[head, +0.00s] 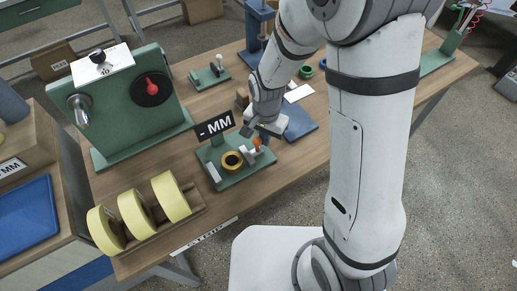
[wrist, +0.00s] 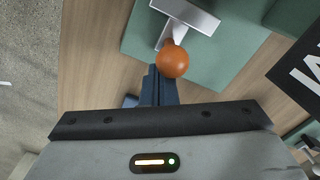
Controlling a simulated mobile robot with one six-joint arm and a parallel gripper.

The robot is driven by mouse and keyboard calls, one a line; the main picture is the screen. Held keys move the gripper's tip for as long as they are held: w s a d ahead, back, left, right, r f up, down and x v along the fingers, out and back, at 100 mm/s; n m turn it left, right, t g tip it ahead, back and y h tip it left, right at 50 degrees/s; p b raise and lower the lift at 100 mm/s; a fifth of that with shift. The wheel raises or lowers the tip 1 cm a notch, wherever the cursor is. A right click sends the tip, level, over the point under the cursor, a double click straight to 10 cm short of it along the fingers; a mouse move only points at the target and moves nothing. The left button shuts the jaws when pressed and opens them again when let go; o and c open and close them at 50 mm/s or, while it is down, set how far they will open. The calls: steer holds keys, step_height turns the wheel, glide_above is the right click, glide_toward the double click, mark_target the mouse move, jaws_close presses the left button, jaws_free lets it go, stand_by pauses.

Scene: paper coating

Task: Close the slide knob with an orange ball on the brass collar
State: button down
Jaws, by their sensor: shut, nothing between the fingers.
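The orange ball (head: 257,143) is the knob of a small slide on a green base (head: 232,179); it also shows in the wrist view (wrist: 172,61). A pale metal slide part (wrist: 186,17) lies beyond the ball in the wrist view. The brass collar (head: 232,160) is a yellow ring with a dark centre, left of the ball on the same base. My gripper (wrist: 160,84) is shut and empty, its blue-grey fingertips close behind the ball. Whether they touch the ball I cannot tell. In the head view my wrist partly covers this spot.
A green machine (head: 133,100) with a red knob stands at the left. Yellow rolls (head: 137,214) lie in a wooden holder at the front left. A blue pad (head: 299,124) lies right of my gripper.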

steer(key=shift+s+a, duration=0.8)
steer(key=shift+a, duration=0.35)
steer(key=shift+w+d+r+p, duration=0.2)
steer(key=shift+r+p, duration=0.25)
steer(key=shift+r, duration=0.35)
steer(key=shift+w+d+r+p, duration=0.1)
steer(key=shift+d+r+p, duration=0.3)
steer(key=shift+r, duration=0.35)
steer(key=shift+w+a+r+b, duration=0.1)
steer(key=shift+r+b, duration=0.1)
steer(key=shift+r, duration=1.7)
steer(key=shift+a+r+b, duration=0.1)
steer(key=shift+r+b, duration=0.05)
steer(key=shift+r, duration=1.75)
steer(key=shift+d, duration=0.1)
